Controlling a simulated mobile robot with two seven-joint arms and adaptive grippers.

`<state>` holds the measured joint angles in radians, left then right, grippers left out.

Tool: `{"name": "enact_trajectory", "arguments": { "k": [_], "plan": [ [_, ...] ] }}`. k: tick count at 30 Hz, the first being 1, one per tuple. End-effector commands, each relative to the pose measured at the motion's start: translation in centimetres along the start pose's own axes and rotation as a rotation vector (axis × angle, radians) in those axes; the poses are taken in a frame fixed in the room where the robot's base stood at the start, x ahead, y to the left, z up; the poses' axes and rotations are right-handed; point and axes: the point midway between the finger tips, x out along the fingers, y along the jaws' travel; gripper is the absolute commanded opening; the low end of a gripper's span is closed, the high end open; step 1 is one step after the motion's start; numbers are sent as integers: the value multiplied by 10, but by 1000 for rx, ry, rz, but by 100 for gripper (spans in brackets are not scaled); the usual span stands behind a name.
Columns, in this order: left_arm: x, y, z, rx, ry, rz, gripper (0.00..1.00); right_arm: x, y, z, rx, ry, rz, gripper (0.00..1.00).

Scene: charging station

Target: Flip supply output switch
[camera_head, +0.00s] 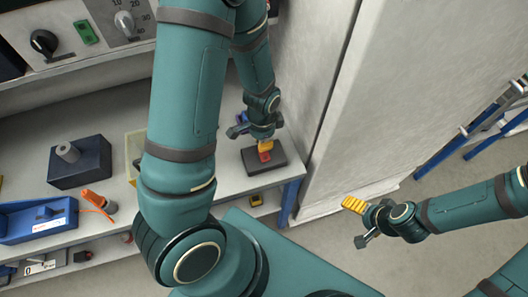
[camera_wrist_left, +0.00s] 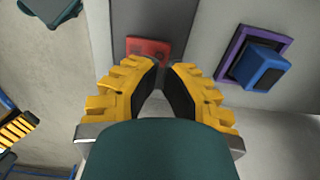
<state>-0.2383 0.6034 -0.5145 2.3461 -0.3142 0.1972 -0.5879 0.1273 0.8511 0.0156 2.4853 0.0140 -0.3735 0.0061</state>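A dark box (camera_head: 276,167) with a red rocker switch (camera_head: 265,157) stands near the right end of the workbench. My left gripper (camera_head: 265,147) points down just above it. In the left wrist view the red switch (camera_wrist_left: 148,48) lies just beyond the yellow fingertips (camera_wrist_left: 164,68). A narrow gap shows between the fingers, with nothing held in it. I cannot tell whether a finger touches the switch. A green rocker (camera_head: 86,33) sits on the grey panel at the upper left. My right gripper (camera_head: 354,205) hangs off to the right over the floor, away from the bench; its finger gap is not clear.
The grey panel has a black knob (camera_head: 44,42) and a grey dial (camera_head: 124,24). A dark box with a grey knob (camera_head: 68,152), an orange-handled tool (camera_head: 95,199) and a blue device (camera_head: 38,221) lie left. A white wall (camera_head: 350,110) rises beside the bench; blue trestle legs (camera_head: 490,122) stand right.

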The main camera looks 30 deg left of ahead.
Motion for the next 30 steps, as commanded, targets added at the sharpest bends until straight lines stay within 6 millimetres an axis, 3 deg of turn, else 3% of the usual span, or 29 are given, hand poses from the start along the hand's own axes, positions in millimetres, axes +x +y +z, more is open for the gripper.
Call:
{"name": "enact_trajectory", "arguments": {
  "k": [30],
  "plan": [
    [8,0,0,0,0,0,0,7,2,1,0,0,0,90]
  ]
}}
